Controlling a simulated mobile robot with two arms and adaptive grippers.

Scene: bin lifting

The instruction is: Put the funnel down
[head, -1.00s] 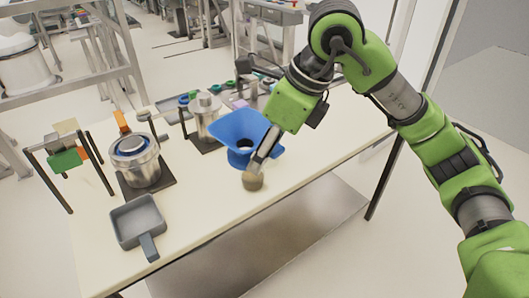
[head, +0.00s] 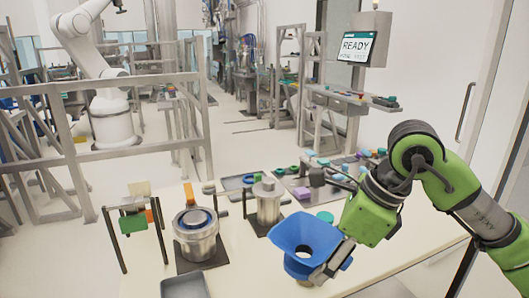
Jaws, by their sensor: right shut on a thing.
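The blue funnel (head: 303,233) has a wide flared mouth and a lower ring. It is at the front right of the pale bench (head: 237,268), to the right of the metal canister. My right gripper (head: 320,272) is at the funnel's right front side, shut on it. The gripper's fingers hide part of the funnel's lower side. I cannot tell whether the funnel's base touches the bench top. My left gripper is not in view.
A metal container (head: 196,247) with a blue ring stands on a dark plate at left. A metal canister (head: 267,207) stands on another plate behind the funnel. Small coloured parts fill the back right. The bench between scoop and funnel is clear.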

